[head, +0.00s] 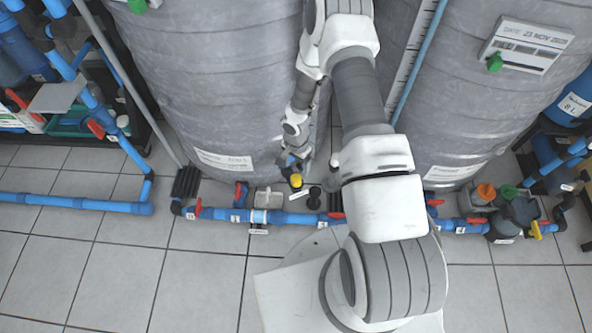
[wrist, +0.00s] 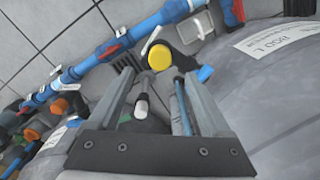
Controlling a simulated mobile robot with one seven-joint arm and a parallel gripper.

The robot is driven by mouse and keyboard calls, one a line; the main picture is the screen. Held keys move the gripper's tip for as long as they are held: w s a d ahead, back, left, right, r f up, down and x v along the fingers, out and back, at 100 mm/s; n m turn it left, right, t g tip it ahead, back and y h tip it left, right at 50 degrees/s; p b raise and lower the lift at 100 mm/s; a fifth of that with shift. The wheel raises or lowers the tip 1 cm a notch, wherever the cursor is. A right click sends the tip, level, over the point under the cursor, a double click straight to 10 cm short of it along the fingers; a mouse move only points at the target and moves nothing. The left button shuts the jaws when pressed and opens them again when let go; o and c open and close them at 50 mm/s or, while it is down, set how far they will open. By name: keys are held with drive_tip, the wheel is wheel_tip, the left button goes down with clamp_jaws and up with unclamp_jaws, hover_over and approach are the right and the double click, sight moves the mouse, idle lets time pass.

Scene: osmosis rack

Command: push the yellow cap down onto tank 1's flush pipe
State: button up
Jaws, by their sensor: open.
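The yellow cap (head: 296,181) is small and round, low in front of the left grey tank (head: 225,90), just behind the blue pipe line. In the wrist view the yellow cap (wrist: 160,56) shows from above, just beyond the fingertips and between them. My gripper (wrist: 158,76) is open, with nothing visible held between its fingers. In the head view my gripper (head: 291,164) is close above and behind the cap, beside the tank wall. Whether the gripper touches the cap is unclear. The flush pipe under the cap is hidden, so how the cap sits on it cannot be told.
A blue pipe (head: 220,213) with red valve handles runs along the floor in front of the tanks. A second grey tank (head: 460,110) stands right.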

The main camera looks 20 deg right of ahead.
wheel_tip(320, 180, up, 11)
drive_tip(key=p, duration=0.3)
drive_tip(key=shift+r, duration=0.2)
drive_tip(key=d+r+n+t+h, duration=0.1)
drive_tip(key=d+r+n, duration=0.1)
drive_tip(key=r, duration=1.1)
drive_tip(key=d+r+n+t+h, duration=0.1)
drive_tip(key=r+n, duration=0.1)
drive_tip(key=r, duration=1.1)
drive_tip(key=s+a+r+n+t+y, duration=0.1)
drive_tip(key=s+a+r+n+t, duration=0.15)
drive_tip(key=s+r, duration=0.7)
drive_tip(key=s+a+r+n+t+y, duration=0.1)
drive_tip(key=s+r+n, duration=0.3)
drive_tip(key=s+r, duration=0.6)
wheel_tip(320, 180, up, 18)
drive_tip(key=p, duration=1.9)
drive_tip(key=shift+s+d+r+p, duration=0.15)
drive_tip(key=shift+s+d+p, duration=0.2)
drive_tip(key=shift+s, duration=0.1)
